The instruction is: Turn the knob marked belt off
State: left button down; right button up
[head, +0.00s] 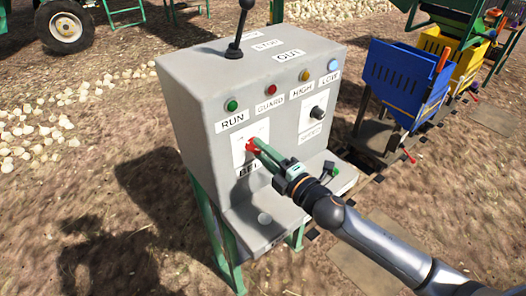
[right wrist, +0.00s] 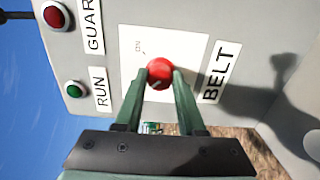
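The belt knob (head: 252,146) is red and sits on a white plate on the front of the grey control box (head: 195,88), above the BELT label (head: 246,171). In the right wrist view the knob (right wrist: 160,73) lies between my two green fingertips, which meet its sides. My right gripper (head: 259,148) reaches in from the lower right and is shut on the knob. The fingers hide part of the plate and label in the head view. The knob's pointer mark is too small to read. My left gripper is out of view.
A black speed knob (head: 317,112) is to the right on the same face. RUN, GUARD, HIGH and LOW lamps line the face above. A lever (head: 239,28) stands on top. A lower ledge (head: 265,232) juts out below. Blue (head: 405,85) and yellow (head: 455,57) bins stand at right.

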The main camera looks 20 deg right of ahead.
jog(key=o, duration=0.5)
jog(key=shift+c, duration=0.2)
jog(key=shift+s, duration=0.15)
jog(key=b+v, duration=0.2)
jog(key=v, duration=1)
jog(key=shift+b, duration=0.35)
jog(key=shift+s, duration=0.1)
jog(key=s+a+f+m+g+h, duration=0.1)
jog(key=s+f+m, duration=0.3)
jog(key=f, duration=0.5)
jog(key=s+a+f+m+g+h+p, duration=0.1)
jog(key=s+f+m+g, duration=0.3)
jog(key=f+m, duration=0.5)
jog(key=s+a+f+m+g+h, duration=0.1)
jog(key=s+f+m, duration=0.4)
jog(key=f, duration=0.5)
jog(key=shift+a+m+g+h, duration=0.25)
jog(key=shift+m+g+h, duration=0.15)
jog(key=shift+m+g, duration=0.55)
